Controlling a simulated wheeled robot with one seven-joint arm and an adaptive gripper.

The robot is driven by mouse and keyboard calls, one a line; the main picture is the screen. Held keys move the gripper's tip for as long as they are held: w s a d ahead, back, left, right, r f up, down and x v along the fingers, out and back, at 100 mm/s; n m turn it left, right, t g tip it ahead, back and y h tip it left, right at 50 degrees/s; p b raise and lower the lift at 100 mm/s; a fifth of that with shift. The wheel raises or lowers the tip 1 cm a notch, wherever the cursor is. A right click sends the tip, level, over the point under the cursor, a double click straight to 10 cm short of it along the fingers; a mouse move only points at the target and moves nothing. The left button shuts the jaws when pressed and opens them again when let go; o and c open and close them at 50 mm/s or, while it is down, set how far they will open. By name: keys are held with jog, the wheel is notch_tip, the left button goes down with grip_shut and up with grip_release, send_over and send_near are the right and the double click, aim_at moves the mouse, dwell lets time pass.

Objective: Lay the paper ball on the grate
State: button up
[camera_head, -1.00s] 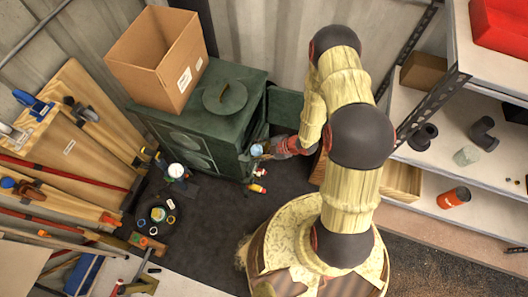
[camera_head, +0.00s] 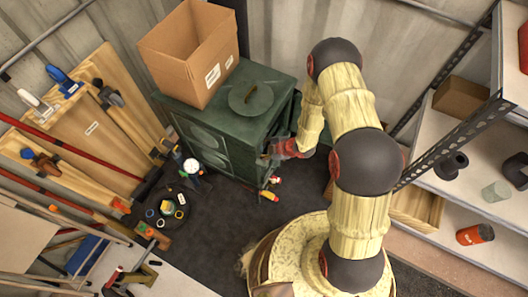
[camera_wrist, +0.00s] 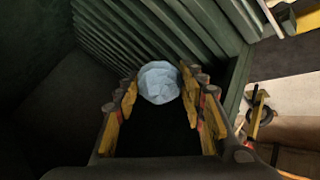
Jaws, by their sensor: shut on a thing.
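The paper ball (camera_wrist: 159,88) is pale blue and crumpled in the wrist view. It sits between the yellow fingertips of my gripper (camera_wrist: 159,80), which is shut on it. Dark green ribs (camera_wrist: 205,35) run behind and above the ball; I cannot tell whether they are the grate or a ribbed inner wall, nor whether the ball touches them. In the head view my gripper's red and grey wrist is at the right side of the dark green stove (camera_head: 225,130), with the fingers and ball hidden inside or behind its edge.
A cardboard box (camera_head: 190,58) and a round lid (camera_head: 251,97) are on the stove's top. A shelf unit (camera_head: 470,215) stands at the right. Tools and boards lean at the left. Small items (camera_head: 270,190) lie on the floor before the stove.

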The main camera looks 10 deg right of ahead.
jog(key=shift+w+a+f+b, duration=0.2)
jog(key=shift+w+a+b, duration=0.2)
jog(key=shift+w+a, duration=0.4)
jog(key=shift+w+a+f+b, duration=0.15)
jog(key=shift+w+a+b, duration=0.3)
jog(key=shift+a, duration=0.6)
jog(key=shift+w+a+f+b, duration=0.2)
jog(key=shift+w+a+b, duration=0.1)
jog(key=shift+w+a, duration=0.55)
jog(key=shift+a+f+b, duration=0.15)
jog(key=shift+f+b, duration=0.45)
jog(key=shift+f, duration=0.45)
jog(key=o, duration=0.9)
jog(key=v, duration=1.2)
jog(key=shift+w, duration=0.1)
